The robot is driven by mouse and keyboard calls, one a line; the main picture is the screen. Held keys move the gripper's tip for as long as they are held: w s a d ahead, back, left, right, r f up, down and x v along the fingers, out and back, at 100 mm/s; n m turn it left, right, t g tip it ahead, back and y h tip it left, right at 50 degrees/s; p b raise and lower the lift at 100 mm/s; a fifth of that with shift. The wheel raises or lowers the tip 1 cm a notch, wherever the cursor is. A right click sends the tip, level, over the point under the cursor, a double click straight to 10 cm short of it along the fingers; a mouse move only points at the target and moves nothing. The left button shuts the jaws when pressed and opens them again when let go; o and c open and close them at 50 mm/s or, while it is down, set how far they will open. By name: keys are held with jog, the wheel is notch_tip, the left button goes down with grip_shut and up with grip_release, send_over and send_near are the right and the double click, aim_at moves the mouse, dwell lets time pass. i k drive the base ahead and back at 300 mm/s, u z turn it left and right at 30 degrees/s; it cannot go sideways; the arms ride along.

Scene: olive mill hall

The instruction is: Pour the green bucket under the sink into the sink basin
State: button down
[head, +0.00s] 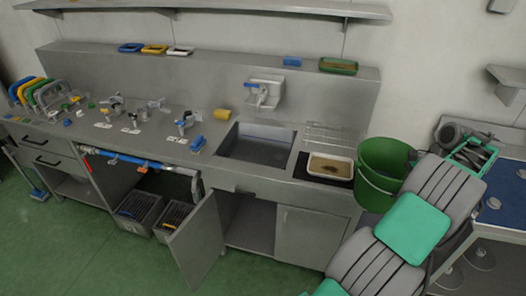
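The green bucket (372,188) is up at counter height at the right end of the sink counter, with no support seen under it. It looks close to upright, and something brownish shows inside. Its wire handle hangs down its front side. My gripper (412,158) is at the bucket's right rim, mostly hidden by my arm; a small dark part of it shows there and it appears shut on the rim. The sink basin (257,150) is left of the bucket and looks empty. The tap (262,93) is on the wall panel behind it.
A tray with brownish contents (330,167) on a black mat lies between basin and bucket, before a drying rack (328,138). A yellow sponge (222,114) is left of the basin. The cabinet door (198,243) stands open. A blue-topped table (505,210) is at right.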

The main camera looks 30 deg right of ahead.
aim_at(258, 144)
jog(key=z, duration=0.05)
jog(key=i, duration=1.45)
jog(key=u, duration=0.45)
